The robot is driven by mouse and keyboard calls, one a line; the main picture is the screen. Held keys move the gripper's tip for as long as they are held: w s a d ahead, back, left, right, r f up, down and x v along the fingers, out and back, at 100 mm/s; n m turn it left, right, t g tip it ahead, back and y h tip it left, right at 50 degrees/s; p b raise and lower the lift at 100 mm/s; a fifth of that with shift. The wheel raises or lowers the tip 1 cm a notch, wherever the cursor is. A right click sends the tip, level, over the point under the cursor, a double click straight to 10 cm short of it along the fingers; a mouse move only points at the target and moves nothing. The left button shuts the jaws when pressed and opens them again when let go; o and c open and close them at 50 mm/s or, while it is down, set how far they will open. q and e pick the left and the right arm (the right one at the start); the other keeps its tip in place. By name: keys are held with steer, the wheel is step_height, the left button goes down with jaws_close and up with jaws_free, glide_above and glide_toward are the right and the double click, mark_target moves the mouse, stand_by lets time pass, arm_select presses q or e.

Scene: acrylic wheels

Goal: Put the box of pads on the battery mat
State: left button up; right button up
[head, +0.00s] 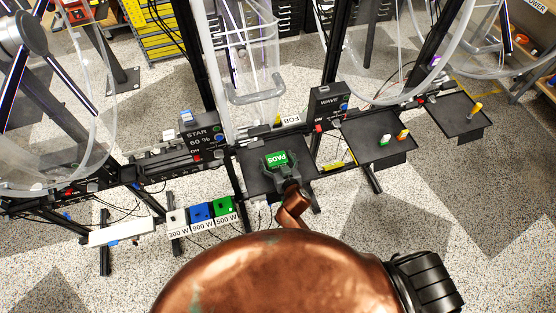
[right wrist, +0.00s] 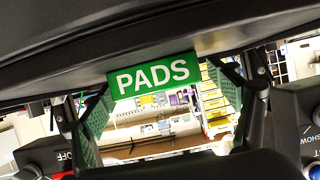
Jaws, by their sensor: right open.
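The green box of pads (head: 275,160), with white PADS lettering, is over the black central platform (head: 252,180) in the head view. My left gripper is out of view. I cannot tell which surface is the battery mat.
White, blue and green blocks (head: 201,212) marked 300 W, 900 W and 500 W stand left of the platform. A black platform (head: 372,152) with small coloured pieces is to the right, with another (head: 460,122) beyond. Black posts and clear acrylic wheels (head: 395,103) rise behind.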

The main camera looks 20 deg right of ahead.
steer(key=c, duration=1.4)
